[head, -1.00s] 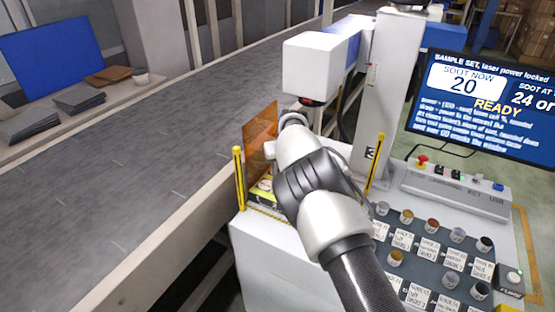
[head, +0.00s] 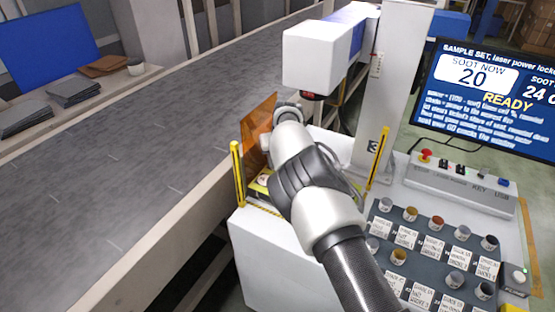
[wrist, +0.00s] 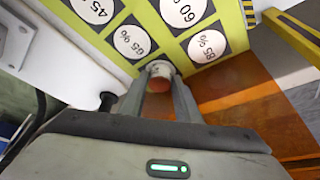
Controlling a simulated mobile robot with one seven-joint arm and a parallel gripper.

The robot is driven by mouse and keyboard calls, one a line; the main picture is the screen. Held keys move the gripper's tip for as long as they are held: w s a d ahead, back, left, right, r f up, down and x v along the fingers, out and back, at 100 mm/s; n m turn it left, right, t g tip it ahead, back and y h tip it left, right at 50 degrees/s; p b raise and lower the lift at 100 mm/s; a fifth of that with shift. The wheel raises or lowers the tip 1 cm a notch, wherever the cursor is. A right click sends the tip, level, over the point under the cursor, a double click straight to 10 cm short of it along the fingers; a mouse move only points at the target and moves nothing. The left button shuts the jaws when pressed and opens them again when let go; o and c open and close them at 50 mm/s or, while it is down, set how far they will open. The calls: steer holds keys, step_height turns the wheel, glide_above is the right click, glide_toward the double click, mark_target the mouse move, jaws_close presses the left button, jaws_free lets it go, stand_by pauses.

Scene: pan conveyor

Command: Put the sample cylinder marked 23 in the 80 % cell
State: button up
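My gripper (wrist: 160,92) has its two fingers closed on either side of a small sample cylinder (wrist: 159,70), white-sided with a reddish-brown end. Its number is not readable. Another label (wrist: 184,10) is cut off at the top; the 80 % cell is not clearly identifiable. In the head view my arm hides the gripper and most of the board.
An orange translucent panel (head: 258,128) and yellow posts (head: 238,172) (head: 378,157) stand around the board. A white laser head (head: 318,62) overhangs behind. A dark tray (head: 378,219) at right holds several cylinders with labels. The screen (head: 492,98) reads soot now 20, READY.

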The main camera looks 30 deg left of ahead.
steer(key=shift+r, duration=0.1)
steer(key=shift+r+p, duration=0.3)
steer(key=shift+p, duration=0.05)
steer(key=s+d, duration=0.6)
steer(key=s+d+b, duration=0.1)
steer(key=s+d, duration=0.1)
steer(key=shift+s+d+r, duration=0.35)
steer(key=shift+s+d, duration=0.05)
steer(key=s+d+r+m, duration=0.2)
steer(key=d+r+m, duration=0.2)
steer(key=d+r, duration=1.7)
steer(key=s+d+r+m+t, duration=0.1)
steer(key=s+d+r, duration=0.3)
steer(key=s+d, duration=0.15)
steer(key=s+d+r+m, duration=0.1)
steer(key=s+d+r, duration=0.2)
steer(key=s+d, duration=0.3)
steer(key=s+d+m+h, duration=0.1)
steer(key=s+d, duration=0.2)
steer(key=s+d+m+t+h, duration=0.1)
steer(key=s+d, duration=0.3)
steer(key=s+d+m+h, duration=0.1)
steer(key=s+d, duration=0.3)
steer(key=shift+s, duration=0.1)
